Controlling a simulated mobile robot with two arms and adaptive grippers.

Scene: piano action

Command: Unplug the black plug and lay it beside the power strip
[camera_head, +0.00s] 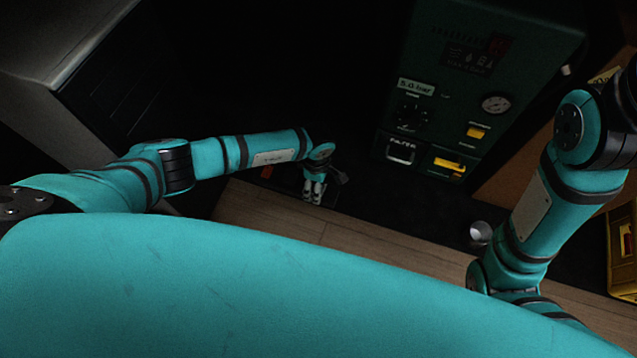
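My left gripper (314,192) is at the end of the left arm, pointing down near the front edge of the dark surface. Its pale fingers are small and dim, so I cannot tell whether they are open or shut, or on anything. A dark, low shape (287,184) lies by the gripper, with a small orange-red patch (266,172) at its left end; it may be the power strip. I cannot make out the black plug against the dark. My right arm comes in from the right, and its gripper is hidden behind my turquoise body.
A dark green machine (455,95) with a gauge, knob and yellow parts stands at the back right. A round silvery object (481,232) is near the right arm. A yellow crate (624,255) is at the right edge. A wooden strip (345,238) runs along the front.

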